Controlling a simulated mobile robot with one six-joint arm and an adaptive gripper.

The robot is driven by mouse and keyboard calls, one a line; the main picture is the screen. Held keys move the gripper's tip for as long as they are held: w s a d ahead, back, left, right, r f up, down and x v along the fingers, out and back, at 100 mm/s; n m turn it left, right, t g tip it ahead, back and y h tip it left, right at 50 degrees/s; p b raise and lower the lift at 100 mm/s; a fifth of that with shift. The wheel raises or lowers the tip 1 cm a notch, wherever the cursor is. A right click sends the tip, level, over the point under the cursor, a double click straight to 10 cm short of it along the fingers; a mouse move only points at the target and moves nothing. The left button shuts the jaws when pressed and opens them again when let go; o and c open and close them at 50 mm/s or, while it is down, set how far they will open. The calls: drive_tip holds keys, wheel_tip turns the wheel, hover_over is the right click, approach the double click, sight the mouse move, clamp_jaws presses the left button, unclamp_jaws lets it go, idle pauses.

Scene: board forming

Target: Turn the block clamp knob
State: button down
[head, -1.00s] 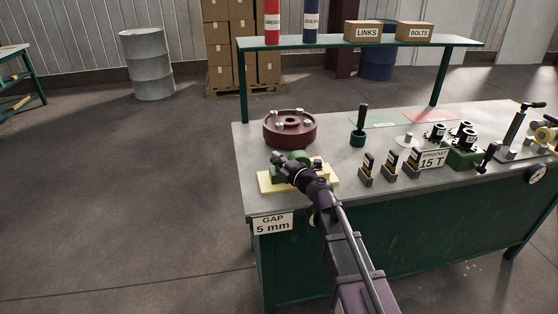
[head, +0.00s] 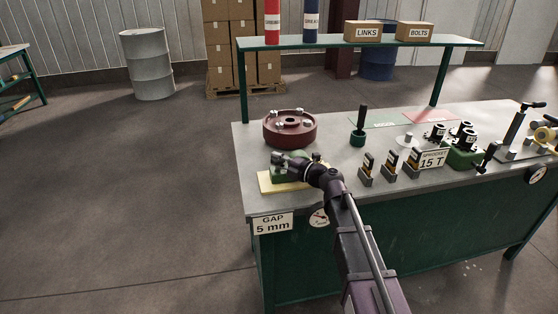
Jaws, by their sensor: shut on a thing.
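My gripper (head: 278,158) is at the front left of the workbench, over a green block (head: 284,177) on a yellow plate (head: 268,184). Its fingers are small and dark here, and it appears closed at the upper left of the green block. The knob itself cannot be made out; it is hidden by or between the fingers. My wrist covers the right side of the green block and part of the yellow plate.
A dark red round flange (head: 290,128) sits just behind. A green-based tool with a black handle (head: 359,125), several upright gauges (head: 390,165) and a "15 T" sign (head: 432,160) stand to the right. A "GAP 5 mm" sign (head: 272,223) hangs at the front edge. A shelf (head: 330,43) spans the back.

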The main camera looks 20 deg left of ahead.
drive_tip(key=c, duration=0.6)
unclamp_jaws()
drive_tip(key=shift+w, duration=0.2)
drive_tip(key=shift+o, duration=0.4)
drive_tip(key=shift+s, duration=0.1)
drive_tip(key=shift+d, duration=0.1)
drive_tip(key=shift+v, duration=5.9)
drive_tip(key=shift+s, duration=0.1)
